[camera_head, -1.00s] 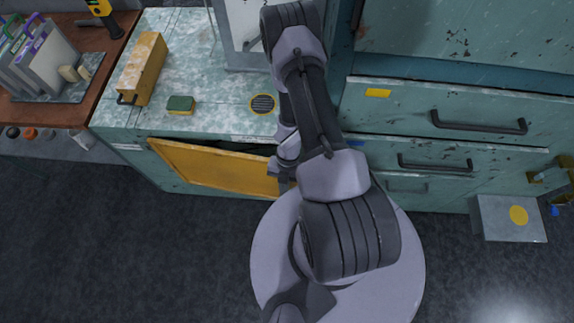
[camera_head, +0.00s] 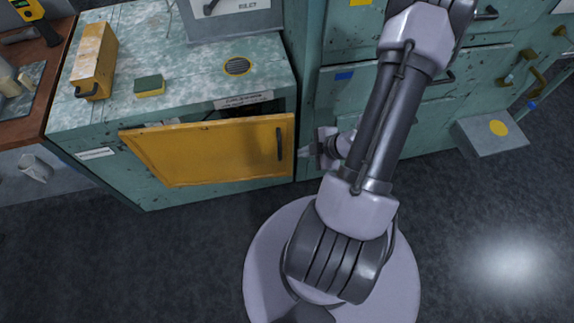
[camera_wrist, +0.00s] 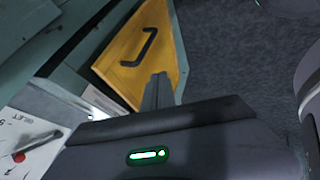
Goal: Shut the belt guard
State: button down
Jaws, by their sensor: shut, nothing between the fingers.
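The belt guard appears to be the yellow panel (camera_head: 205,150) with a dark bar handle (camera_head: 279,143) near its right end, on the front of the green cabinet. It stands ajar, with a dark gap behind its top edge towards the right. My gripper (camera_head: 304,152) is just right of the panel's right edge, close to the handle side. In the wrist view the yellow panel (camera_wrist: 140,52) and its handle lie just beyond my gripper (camera_wrist: 158,80). The fingers are together and hold nothing. I cannot tell whether they touch the panel.
The dark floor in front is clear.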

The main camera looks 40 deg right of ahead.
jog(key=w+d+f+b, duration=0.1)
jog(key=w+f+b, duration=0.3)
jog(key=w+f, duration=0.3)
jog(key=shift+w, duration=1.35)
jog(key=shift+d, duration=0.15)
